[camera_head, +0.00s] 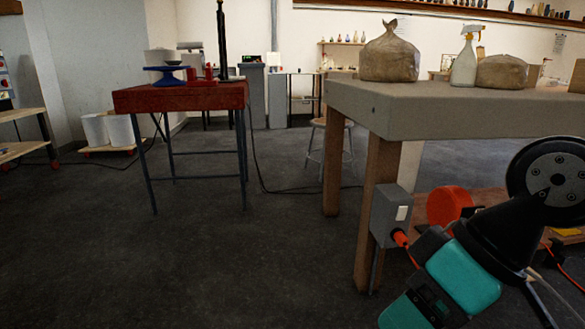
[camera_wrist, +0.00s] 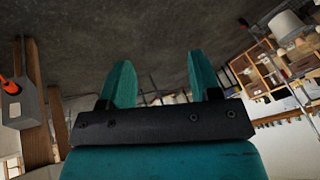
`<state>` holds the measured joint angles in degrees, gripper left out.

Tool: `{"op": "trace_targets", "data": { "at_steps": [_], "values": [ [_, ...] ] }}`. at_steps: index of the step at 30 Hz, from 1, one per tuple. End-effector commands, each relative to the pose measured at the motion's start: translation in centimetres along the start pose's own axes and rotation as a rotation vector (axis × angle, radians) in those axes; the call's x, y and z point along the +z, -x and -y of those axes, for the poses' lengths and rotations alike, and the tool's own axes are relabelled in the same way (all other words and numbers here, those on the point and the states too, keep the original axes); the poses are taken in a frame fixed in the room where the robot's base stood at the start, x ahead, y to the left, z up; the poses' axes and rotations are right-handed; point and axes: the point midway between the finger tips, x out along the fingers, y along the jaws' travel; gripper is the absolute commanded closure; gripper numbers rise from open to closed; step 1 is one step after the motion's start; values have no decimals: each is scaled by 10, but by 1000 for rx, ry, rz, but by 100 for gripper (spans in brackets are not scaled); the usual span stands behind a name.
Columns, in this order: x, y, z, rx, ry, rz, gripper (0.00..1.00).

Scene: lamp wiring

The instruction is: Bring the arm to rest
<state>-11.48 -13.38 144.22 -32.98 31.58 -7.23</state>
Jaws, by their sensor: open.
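My gripper (camera_wrist: 162,82) is open in the wrist view, with two teal fingers spread apart and nothing between them. The picture there is turned over, with the floor at the top. In the head view my teal and black arm is at the lower right, in front of the workbench; the fingertips cannot be made out clearly there. A grey switch box (camera_head: 391,214) is on the bench leg, with an orange plug (camera_head: 400,238) and cord at its lower side. The box also shows at the left of the wrist view (camera_wrist: 22,108), apart from the fingers.
The workbench (camera_head: 450,105) carries brown bags (camera_head: 389,57) and a spray bottle (camera_head: 465,60). A red-topped table (camera_head: 180,97) stands at the left, a stool (camera_head: 318,140) behind. A red round object (camera_head: 449,203) is beside my arm. The middle floor is mostly clear, with a thin cable.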

Motion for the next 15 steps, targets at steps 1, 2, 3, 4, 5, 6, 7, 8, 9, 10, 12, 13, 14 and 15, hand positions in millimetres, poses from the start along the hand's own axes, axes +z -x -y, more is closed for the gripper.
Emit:
{"op": "trace_targets", "data": {
  "at_steps": [1, 2, 3, 4, 5, 6, 7, 8, 9, 10, 12, 13, 14, 15],
  "values": [
    [10, 25, 16, 22, -27, 59, 43],
    [20, 33, 21, 36, -51, 99, 43],
    [33, 44, 28, 58, -85, 148, 43],
    [40, 52, 32, 73, -108, 180, 43],
    [33, 57, 32, 69, -107, 172, 43],
    [28, 65, 35, 67, -107, 170, 43],
    [25, 72, 37, 67, -106, 169, 43],
    [22, 78, 40, 67, -106, 168, 43],
    [17, 88, 43, 67, -106, 167, 43],
    [14, 95, 46, 67, -105, 167, 43],
    [5, 114, 52, 67, -105, 165, 43],
    [1, 123, 56, 66, -105, 165, 43],
    [-3, 132, 59, 66, -105, 165, 43],
    [-9, 145, 64, 66, -104, 164, 43]
  ]
}}
